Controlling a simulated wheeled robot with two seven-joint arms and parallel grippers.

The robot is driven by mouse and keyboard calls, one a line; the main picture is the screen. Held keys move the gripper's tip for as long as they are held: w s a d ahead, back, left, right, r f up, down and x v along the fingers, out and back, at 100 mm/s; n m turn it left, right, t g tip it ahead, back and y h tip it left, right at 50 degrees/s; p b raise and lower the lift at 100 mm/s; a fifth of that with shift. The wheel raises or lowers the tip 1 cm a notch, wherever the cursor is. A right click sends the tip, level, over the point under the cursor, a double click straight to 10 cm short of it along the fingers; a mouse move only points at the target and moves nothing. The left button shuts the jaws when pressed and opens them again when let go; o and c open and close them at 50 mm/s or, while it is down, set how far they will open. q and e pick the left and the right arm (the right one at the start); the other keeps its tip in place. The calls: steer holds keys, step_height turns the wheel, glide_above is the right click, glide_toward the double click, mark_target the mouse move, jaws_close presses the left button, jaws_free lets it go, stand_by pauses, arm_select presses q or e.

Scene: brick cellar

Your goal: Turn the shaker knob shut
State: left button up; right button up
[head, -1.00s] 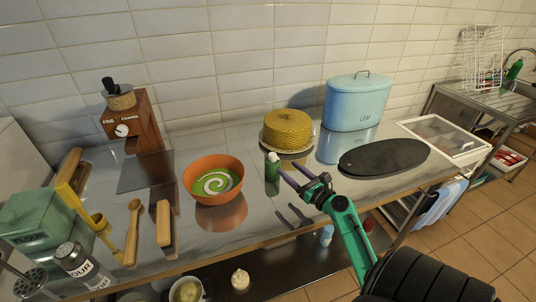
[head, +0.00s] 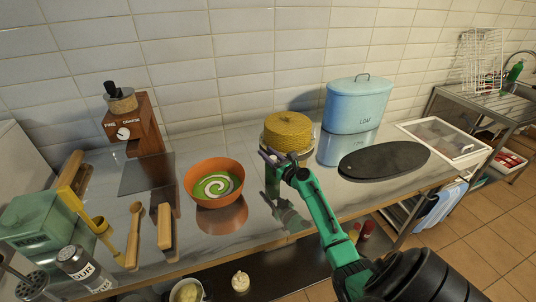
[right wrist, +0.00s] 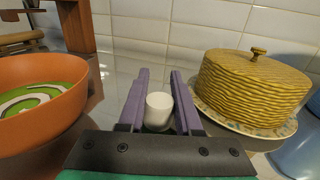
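The shaker (head: 271,180) is a small green upright bottle with a white knob on top, standing on the metal counter. In the head view my right gripper (head: 271,157) is at its top and hides much of it. In the right wrist view the white knob (right wrist: 158,106) sits between the two purple fingers of my right gripper (right wrist: 159,98). The fingers are apart, one on each side of the knob, with what looks like a thin gap; contact is hard to tell. My left gripper is in neither view.
An orange bowl (head: 192,178) of green soup stands left of the shaker. A yellow woven cake cover (head: 289,132) is close behind. A dark oval board (head: 385,160) lies to the right, with a blue loaf bin (head: 357,105) behind it. Several utensils lie at left.

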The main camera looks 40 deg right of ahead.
jaws_close()
steer(key=m+g+h+p, duration=0.1)
steer(key=m+h, duration=0.1)
steer(key=h, duration=0.1)
steer(key=d+m+g+h+p, duration=0.1)
steer(key=m+h+p, duration=0.1)
steer(key=h, duration=0.1)
steer(key=m+g+h+p, duration=0.1)
steer(key=m+h+p, duration=0.1)
steer(key=h, duration=0.1)
steer(key=shift+s+d+f, duration=0.15)
steer(key=shift+s+d, duration=0.05)
steer(key=shift+s, duration=0.05)
steer(key=shift+s+d+m+g+h+b, duration=0.1)
steer(key=shift+m+g+h+b, duration=0.1)
steer(key=shift+m+g+h, duration=0.25)
steer(key=shift+s+d+m+g+h+b, duration=0.1)
steer(key=shift+m+g+h+b, duration=0.05)
steer(key=shift+m+g+h, duration=0.3)
steer(key=o, duration=1)
jaws_free()
steer(key=shift+w, duration=0.1)
